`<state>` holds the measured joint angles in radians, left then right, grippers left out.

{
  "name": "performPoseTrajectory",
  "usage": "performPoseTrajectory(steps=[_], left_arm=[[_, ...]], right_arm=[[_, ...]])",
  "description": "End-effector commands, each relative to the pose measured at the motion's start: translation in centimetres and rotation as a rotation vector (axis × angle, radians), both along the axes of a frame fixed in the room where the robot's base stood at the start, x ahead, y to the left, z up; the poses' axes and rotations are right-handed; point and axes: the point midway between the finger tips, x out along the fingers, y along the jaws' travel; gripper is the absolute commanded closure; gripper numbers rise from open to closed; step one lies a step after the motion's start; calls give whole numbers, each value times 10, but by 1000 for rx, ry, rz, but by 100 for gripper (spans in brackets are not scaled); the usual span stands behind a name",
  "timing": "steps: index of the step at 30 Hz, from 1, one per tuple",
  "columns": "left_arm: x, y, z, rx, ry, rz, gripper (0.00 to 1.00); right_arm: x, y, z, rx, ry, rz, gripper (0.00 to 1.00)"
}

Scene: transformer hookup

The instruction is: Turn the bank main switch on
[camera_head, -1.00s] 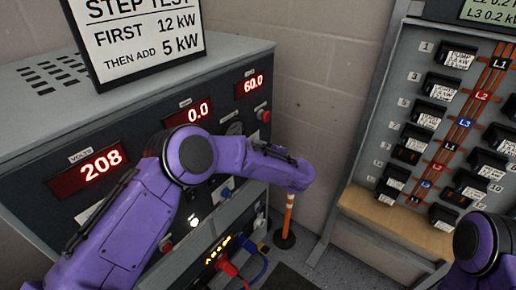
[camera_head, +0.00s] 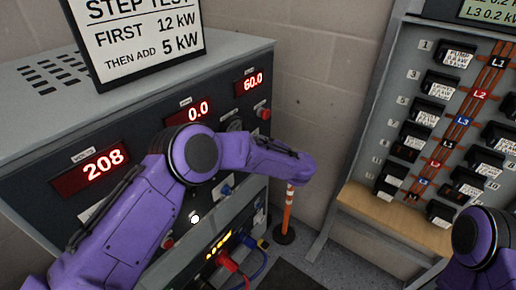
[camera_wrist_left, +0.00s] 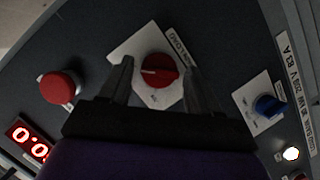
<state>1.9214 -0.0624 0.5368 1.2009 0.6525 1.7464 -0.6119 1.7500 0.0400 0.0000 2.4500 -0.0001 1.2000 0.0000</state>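A red rotary switch (camera_wrist_left: 159,71) with a white pointer line sits on a white plate on the dark panel. Its pointer points left in the left wrist view. A label beside it is too small to read fully, so I cannot confirm it is the bank main switch. My left gripper (camera_wrist_left: 158,72) is open, with one finger on each side of the switch and gaps visible between them. In the head view my left arm hides the switch and the gripper. My right gripper is not in view; only part of my right arm shows at lower right.
A round red button (camera_wrist_left: 60,87) and a blue rotary switch (camera_wrist_left: 267,106) flank the red switch. The cabinet displays read 208 (camera_head: 92,168), 0.0 (camera_head: 188,112) and 60.0 (camera_head: 249,84). A breaker panel (camera_head: 400,103) stands at right, and an orange-striped post (camera_head: 287,212) stands between.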

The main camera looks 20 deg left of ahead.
Motion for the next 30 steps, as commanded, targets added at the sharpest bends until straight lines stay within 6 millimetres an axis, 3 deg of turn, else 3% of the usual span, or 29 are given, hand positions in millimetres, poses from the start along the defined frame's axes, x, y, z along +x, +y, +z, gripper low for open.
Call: performPoseTrajectory(steps=[11,22,30], left_arm=[[-3,-6,1,0,-1,-3,30],[-49,-68,22,1,-2,-3,30],[-60,-82,29,0,0,0,30]], right_arm=[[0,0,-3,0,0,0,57],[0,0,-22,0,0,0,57],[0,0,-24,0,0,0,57]])
